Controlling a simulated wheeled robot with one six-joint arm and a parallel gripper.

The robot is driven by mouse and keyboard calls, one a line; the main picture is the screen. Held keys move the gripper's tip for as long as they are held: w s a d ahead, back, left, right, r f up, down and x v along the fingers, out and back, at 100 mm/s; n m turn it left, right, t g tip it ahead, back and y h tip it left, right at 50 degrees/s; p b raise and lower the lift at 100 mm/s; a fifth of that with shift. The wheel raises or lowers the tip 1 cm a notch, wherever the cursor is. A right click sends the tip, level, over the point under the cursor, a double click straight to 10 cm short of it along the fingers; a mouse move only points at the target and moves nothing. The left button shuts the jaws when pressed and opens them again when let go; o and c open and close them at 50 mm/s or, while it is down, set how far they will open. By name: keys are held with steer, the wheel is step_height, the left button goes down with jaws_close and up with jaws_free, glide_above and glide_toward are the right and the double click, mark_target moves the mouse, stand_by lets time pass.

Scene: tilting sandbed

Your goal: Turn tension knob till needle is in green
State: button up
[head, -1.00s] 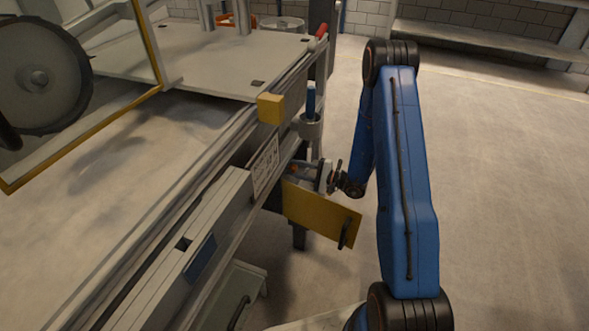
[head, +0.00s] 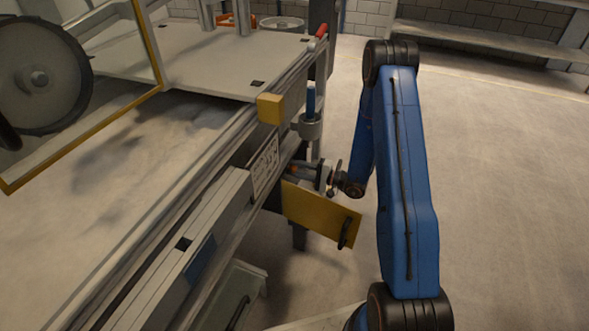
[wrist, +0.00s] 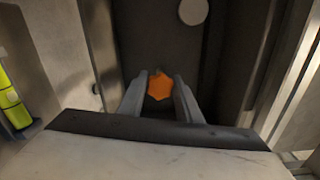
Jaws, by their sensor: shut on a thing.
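The tension knob (wrist: 160,87) is an orange, many-sided knob set in a dark recess in the wrist view. My gripper (wrist: 160,97) has one grey finger on each side of it and is shut on it. In the head view my gripper (head: 322,174) reaches in from the right at the machine's side, just above a yellow panel. The knob is mostly hidden behind the gripper there, with only a little orange showing. I cannot make out a gauge needle or a green zone in either view.
The yellow panel (head: 318,212) with a dark handle stands open below my gripper. A grey cylinder with a blue top (head: 310,122) rises just behind it. A yellow block (head: 271,108) sits on the machine rail. The floor at the right is clear.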

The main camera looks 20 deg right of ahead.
steer(key=o, duration=1)
steer(key=v, duration=1.7)
steer(key=shift+s+d, duration=0.15)
